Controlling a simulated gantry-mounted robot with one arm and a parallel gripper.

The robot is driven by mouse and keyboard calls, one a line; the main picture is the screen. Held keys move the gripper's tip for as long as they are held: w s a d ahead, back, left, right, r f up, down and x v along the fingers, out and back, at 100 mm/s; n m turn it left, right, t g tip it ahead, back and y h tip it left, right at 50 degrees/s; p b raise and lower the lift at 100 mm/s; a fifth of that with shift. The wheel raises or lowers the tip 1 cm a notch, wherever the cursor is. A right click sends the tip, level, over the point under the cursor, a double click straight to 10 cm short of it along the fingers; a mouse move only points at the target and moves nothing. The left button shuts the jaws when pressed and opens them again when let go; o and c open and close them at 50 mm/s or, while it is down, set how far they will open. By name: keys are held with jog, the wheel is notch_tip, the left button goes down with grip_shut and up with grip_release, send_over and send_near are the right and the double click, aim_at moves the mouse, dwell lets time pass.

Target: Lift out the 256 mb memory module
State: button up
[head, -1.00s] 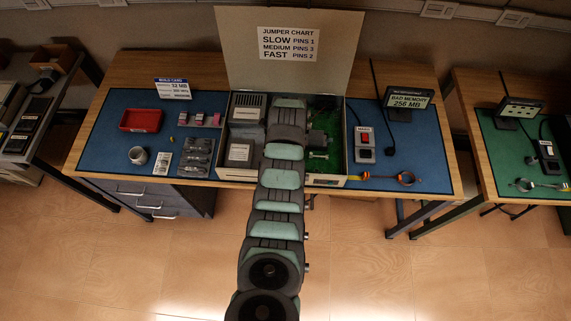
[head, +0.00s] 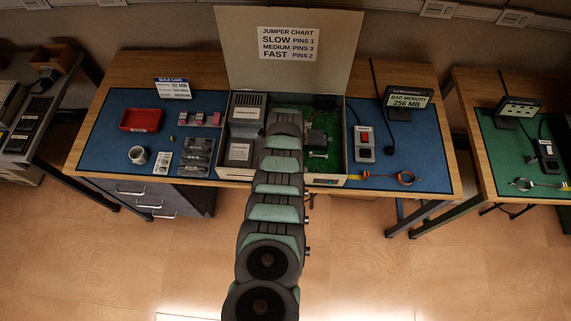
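An open computer case (head: 330,178) stands on the blue mat, its raised lid behind it. Its green circuit board (head: 325,122) shows at the right inside. A sign reading "BAD MEMORY 256 MB" (head: 407,99) stands to the right of the case. I cannot make out the 256 MB memory module; my arm covers the middle of the case and the board's details are too small and dark. My arm reaches over the front of the case, its far end above the interior. My gripper is hidden beneath the arm, so its fingers do not show.
A red tray (head: 141,120), a metal cup (head: 138,155), a dark parts tray (head: 196,157) and small pink parts (head: 198,119) lie left of the case. A red-switch box (head: 364,145) and an orange strap (head: 404,178) lie right. The raised lid (head: 290,75) blocks the back.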

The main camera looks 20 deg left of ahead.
grip_shut()
jog(key=shift+r, duration=0.1)
dwell(0.5)
notch_tip(320, 180, up, 20)
jog(key=p, duration=0.4)
dwell(0.3)
dwell(0.4)
